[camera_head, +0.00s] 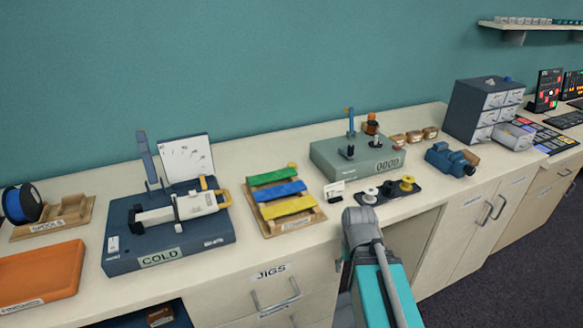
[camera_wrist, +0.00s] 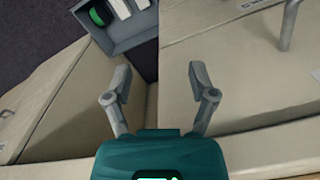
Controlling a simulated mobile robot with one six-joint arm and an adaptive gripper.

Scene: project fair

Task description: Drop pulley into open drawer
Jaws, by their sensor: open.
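Small pulley-like wheels sit on a black holder (camera_head: 360,199) on the counter in the head view: a white one (camera_head: 369,193), a dark-and-white one (camera_head: 388,188) and a yellow one (camera_head: 407,183). I cannot tell which is the task's pulley. A grey cabinet of small drawers (camera_head: 462,112) stands at the back right, with one lower drawer (camera_head: 513,136) pulled out. My gripper (camera_wrist: 160,75) is open and empty in the wrist view, facing cabinet fronts. In the head view my arm is near the counter's front edge, below the holder; the fingertips do not show there.
A grey-green box (camera_head: 357,158) stands behind the holder, and a blue tool (camera_head: 451,159) lies between the holder and the drawer cabinet. Coloured strips (camera_head: 283,198) and a device on a dark base (camera_head: 170,240) are left. Cabinet handles project below the counter.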

